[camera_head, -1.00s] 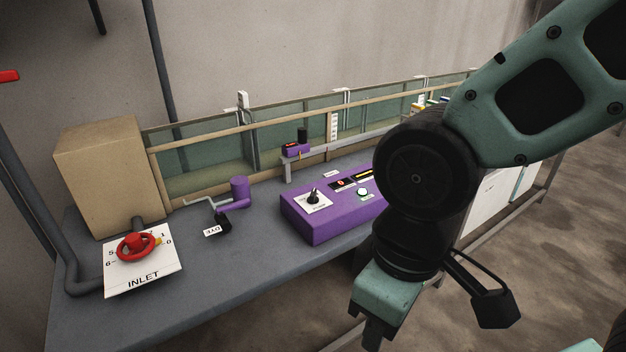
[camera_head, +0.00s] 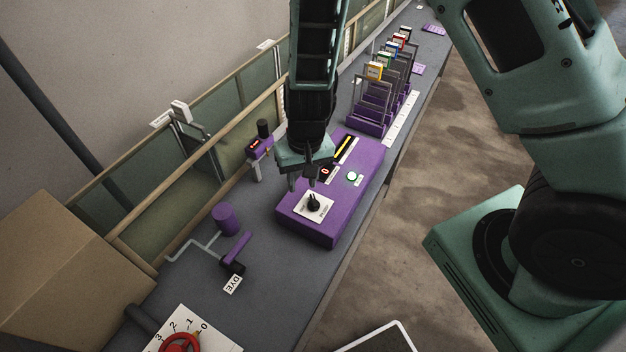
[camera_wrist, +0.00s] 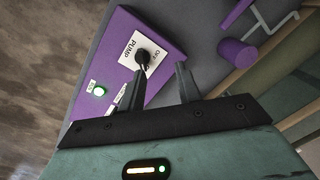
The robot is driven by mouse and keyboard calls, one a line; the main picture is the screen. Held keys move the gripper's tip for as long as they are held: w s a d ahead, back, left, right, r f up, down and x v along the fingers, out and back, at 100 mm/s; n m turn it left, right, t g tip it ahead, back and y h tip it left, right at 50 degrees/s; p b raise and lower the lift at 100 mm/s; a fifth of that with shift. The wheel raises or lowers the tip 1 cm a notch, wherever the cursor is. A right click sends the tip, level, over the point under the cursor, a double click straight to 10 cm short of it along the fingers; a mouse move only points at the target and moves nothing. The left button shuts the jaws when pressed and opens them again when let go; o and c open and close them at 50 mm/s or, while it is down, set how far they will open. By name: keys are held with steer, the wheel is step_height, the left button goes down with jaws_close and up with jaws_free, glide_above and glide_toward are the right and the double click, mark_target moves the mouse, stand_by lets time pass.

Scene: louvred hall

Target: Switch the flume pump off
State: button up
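The purple pump box (camera_head: 335,215) sits on the grey bench. A black knob (camera_head: 314,203) stands on its white plate; in the wrist view the plate (camera_wrist: 130,49) reads PUMP and OFF, and the knob (camera_wrist: 143,57) is just beyond my fingertips. A lit green button (camera_head: 351,176) and a dark display with a red digit (camera_head: 326,170) are on the box. My gripper (camera_head: 302,185) hangs above the box, close to the knob. In the wrist view its two fingers (camera_wrist: 158,80) are apart with nothing held between them. Whether a finger touches the knob cannot be told.
A purple dye holder (camera_head: 226,218) and its DYE label are left of the box. The red inlet wheel (camera_head: 180,343) is at the bottom left. A purple rack (camera_head: 369,121) with several coloured-topped frames stands behind the box. The glass-sided flume (camera_head: 185,165) runs along the bench.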

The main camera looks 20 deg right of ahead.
mark_target(314, 200)
steer(key=shift+m+h, duration=0.5)
steer(key=d+f+b, duration=0.1)
steer(key=f+b, duration=0.1)
steer(key=f, duration=0.2)
steer(key=w+d+f+b, duration=0.1)
steer(key=f+b, duration=0.2)
steer(key=d+f+b, duration=0.1)
steer(key=f+b, duration=0.1)
steer(key=f, duration=0.2)
steer(key=shift+w+d+f+b, duration=0.2)
steer(key=shift+w+f+b, duration=0.05)
steer(key=shift+f+b, duration=0.1)
steer(key=shift+r, duration=0.1)
jaws_close()
stand_by(0.8)
